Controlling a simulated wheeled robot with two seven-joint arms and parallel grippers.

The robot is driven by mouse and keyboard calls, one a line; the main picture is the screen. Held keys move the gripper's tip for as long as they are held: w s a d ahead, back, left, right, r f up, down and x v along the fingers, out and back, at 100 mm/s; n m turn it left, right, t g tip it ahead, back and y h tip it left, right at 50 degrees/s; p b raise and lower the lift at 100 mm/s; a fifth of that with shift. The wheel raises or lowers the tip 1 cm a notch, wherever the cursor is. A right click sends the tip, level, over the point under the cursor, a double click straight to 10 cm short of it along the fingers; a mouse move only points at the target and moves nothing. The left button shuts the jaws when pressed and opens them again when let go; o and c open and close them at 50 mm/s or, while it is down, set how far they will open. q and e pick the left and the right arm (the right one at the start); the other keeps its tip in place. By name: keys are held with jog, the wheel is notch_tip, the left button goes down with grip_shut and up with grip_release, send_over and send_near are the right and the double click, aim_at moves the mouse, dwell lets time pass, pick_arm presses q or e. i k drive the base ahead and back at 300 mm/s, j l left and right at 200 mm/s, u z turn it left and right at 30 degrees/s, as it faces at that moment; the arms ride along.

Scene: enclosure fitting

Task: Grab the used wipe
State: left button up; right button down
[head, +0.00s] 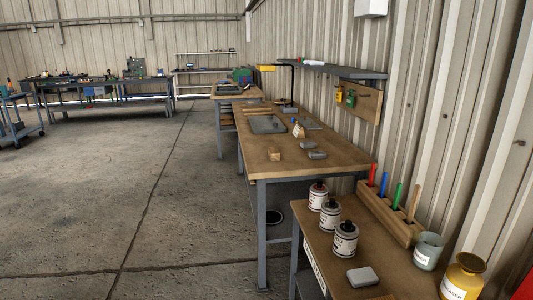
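I cannot pick out a used wipe with certainty. A pale grey, rounded flat block (362,276) lies on the near bench (325,245) at the lower right. Two small grey pieces, one (317,155) nearer and one (308,145) just behind it, lie on the long wooden-topped bench (335,165). They are too small to tell what they are. Neither of my grippers shows in the head view.
A grey tray (267,124) lies on the long bench. Open concrete floor (110,190) is at left.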

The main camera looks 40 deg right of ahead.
aim_at(313, 155)
jog(key=i+j+z, duration=0.15)
jog(key=i, duration=0.3)
jog(key=i+j+z, duration=0.15)
jog(key=i, duration=0.3)
